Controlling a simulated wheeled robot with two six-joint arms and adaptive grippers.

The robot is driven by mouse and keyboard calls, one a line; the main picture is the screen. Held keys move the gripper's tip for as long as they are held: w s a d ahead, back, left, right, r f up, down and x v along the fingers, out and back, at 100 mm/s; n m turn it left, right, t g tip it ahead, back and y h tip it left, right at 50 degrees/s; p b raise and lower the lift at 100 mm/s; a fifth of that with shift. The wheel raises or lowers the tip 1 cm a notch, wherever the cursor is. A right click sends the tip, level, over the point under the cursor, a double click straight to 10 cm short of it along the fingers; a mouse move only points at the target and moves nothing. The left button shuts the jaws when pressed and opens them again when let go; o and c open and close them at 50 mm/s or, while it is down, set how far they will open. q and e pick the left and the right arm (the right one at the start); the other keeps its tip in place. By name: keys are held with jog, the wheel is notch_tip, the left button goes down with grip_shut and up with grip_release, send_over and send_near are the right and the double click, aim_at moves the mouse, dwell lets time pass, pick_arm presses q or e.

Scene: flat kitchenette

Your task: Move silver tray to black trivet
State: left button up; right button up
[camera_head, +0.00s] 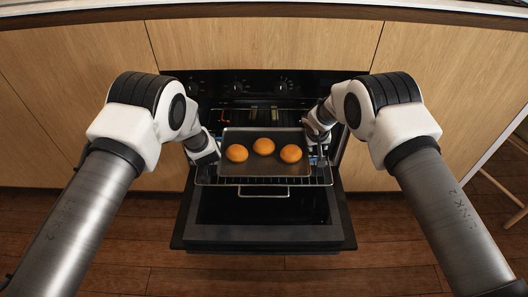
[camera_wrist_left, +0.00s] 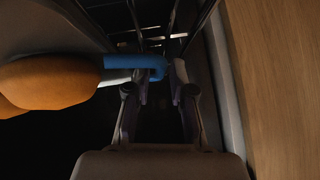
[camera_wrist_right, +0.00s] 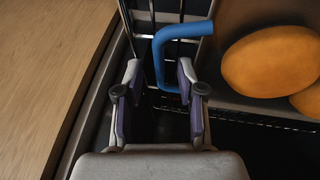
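The silver tray (camera_head: 263,168) lies flat on the oven rack and carries three round orange-brown buns (camera_head: 264,146). It has a blue handle on each side. In the left wrist view one blue handle (camera_wrist_left: 130,62) reaches between the fingers of my left gripper (camera_wrist_left: 160,85), which look apart. In the right wrist view the other blue handle (camera_wrist_right: 180,32) bends down between the fingers of my right gripper (camera_wrist_right: 160,78), which are open around it with gaps visible. In the head view both grippers are at the tray's sides, partly hidden. I see no black trivet.
The oven rack (camera_head: 264,181) is pulled out above the lowered black oven door (camera_head: 264,233). Control knobs (camera_head: 237,87) sit behind the tray. Wooden cabinet fronts (camera_head: 60,120) flank the oven closely, and the floor in front is clear.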

pick_arm(q)
jog(key=shift+w+f, duration=0.2)
pick_arm(e)
jog(key=shift+w+d+f, duration=0.1)
jog(key=shift+w+f, duration=0.05)
jog(key=shift+f, duration=0.15)
pick_arm(q)
grip_shut()
pick_arm(e)
jog(key=c, duration=0.5)
grip_shut()
pick_arm(q)
jog(key=shift+r, duration=0.1)
pick_arm(e)
jog(key=shift+r, duration=0.1)
